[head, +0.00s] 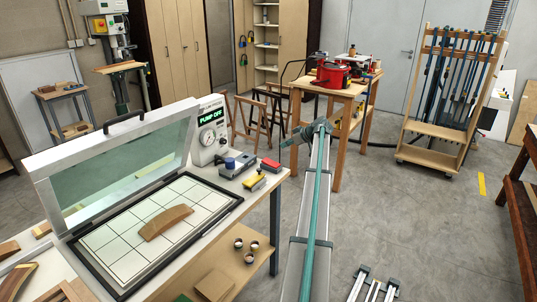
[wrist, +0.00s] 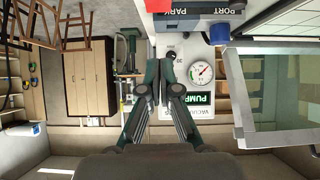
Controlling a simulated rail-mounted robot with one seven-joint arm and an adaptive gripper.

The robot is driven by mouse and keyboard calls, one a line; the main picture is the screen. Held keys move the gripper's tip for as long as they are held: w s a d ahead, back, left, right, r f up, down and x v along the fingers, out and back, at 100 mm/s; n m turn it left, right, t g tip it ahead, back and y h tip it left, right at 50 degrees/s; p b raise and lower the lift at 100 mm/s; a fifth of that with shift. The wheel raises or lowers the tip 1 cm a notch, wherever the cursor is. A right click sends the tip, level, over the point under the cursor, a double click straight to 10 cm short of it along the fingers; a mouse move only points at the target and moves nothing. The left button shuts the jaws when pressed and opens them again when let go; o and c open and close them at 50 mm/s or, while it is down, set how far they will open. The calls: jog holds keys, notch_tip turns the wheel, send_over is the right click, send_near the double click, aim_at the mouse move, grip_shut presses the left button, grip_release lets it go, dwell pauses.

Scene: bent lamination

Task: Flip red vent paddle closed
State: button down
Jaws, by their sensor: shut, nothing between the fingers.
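A small red piece (head: 270,164), which looks like the vent paddle, sits on a dark base on the white bench beside the pump panel. In the wrist view the red piece (wrist: 158,5) is cut off by the top edge. Its tilt is too small to tell. My gripper (wrist: 162,90) is shut and empty, with its fingertips in front of the white pump panel, apart from the red piece. In the head view my arm stretches forward to the right of the bench.
A pump panel (head: 208,133) reading PUMP OFF has a round gauge (wrist: 200,73). A blue knob (head: 230,163) and a yellow piece (head: 254,182) are near the red one. A glass lid (head: 130,165) stands raised behind a gridded bed with a curved wooden piece (head: 166,222).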

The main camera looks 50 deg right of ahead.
jog(key=shift+w, duration=0.1)
dwell(0.3)
jog(key=p, duration=0.4)
send_over(265, 160)
jog(key=s, duration=0.3)
jog(key=f, duration=0.6)
jog(key=shift+d, duration=0.3)
notch_tip(265, 160, down, 2)
jog(key=shift+f+p, duration=0.15)
jog(key=shift+p, duration=0.3)
jog(key=shift+w+f, duration=0.1)
jog(key=shift+f, duration=0.75)
jog(key=shift+w+a, duration=0.1)
jog(key=shift+a, duration=0.05)
